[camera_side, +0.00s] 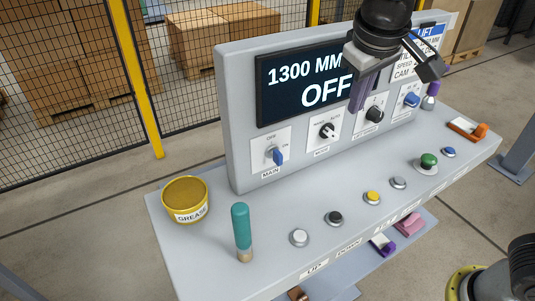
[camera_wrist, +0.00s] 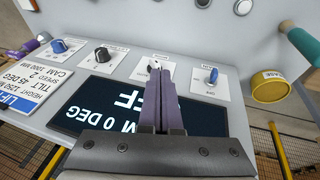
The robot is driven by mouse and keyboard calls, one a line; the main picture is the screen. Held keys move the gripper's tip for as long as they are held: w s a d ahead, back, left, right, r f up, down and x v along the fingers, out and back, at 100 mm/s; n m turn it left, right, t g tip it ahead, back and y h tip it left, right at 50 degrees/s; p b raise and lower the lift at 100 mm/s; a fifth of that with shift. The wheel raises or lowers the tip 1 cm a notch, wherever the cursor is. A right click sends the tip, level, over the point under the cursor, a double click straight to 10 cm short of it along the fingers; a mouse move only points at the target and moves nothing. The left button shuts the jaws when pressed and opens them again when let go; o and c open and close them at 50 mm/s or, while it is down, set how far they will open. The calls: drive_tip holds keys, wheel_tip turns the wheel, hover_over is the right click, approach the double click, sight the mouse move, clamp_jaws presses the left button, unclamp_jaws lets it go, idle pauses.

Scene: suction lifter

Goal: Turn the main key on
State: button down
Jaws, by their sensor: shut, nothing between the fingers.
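The main key is a blue knob (camera_side: 277,157) on a white plate marked MAIN, at the lower left of the upright panel. It also shows in the wrist view as a blue knob (camera_wrist: 213,76) right of my fingers. Its handle stands roughly upright; I cannot tell its exact setting. The display (camera_side: 305,82) reads 1300 MM and OFF. My gripper (camera_side: 358,106) is shut and empty, in front of the panel, right of and above the main key. In the wrist view its purple fingers (camera_wrist: 158,72) overlap the neighbouring black knob; touching cannot be told.
A black knob (camera_side: 328,131), another black knob (camera_side: 374,114) and a blue knob (camera_side: 411,100) line the panel to the right. The desk holds a grease tub (camera_side: 186,199), an upright teal-handled tool (camera_side: 242,230) and several push buttons. Space before the main key is clear.

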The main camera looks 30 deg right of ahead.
drive_tip(key=h, duration=0.2)
approach(276, 156)
wheel_tip(276, 156, up, 4)
drive_tip(key=s+d, duration=0.2)
drive_tip(key=a+f+m+t+h, duration=0.1)
drive_tip(key=a+f, duration=0.2)
drive_tip(key=a, duration=0.6)
drive_tip(key=w+d+f, duration=0.3)
drive_tip(key=d+f, duration=0.4)
drive_tip(key=d, duration=0.1)
drive_tip(key=shift+w+d+f, duration=0.2)
drive_tip(key=shift+w+f, duration=0.15)
drive_tip(key=shift+f, duration=0.05)
drive_tip(key=shift+m, duration=0.3)
drive_tip(key=shift+d+r+y, duration=0.1)
drive_tip(key=shift+y, duration=0.5)
drive_tip(key=shift+d+r+y, duration=0.1)
drive_tip(key=shift+r+y, duration=0.05)
drive_tip(key=shift+y, duration=0.65)
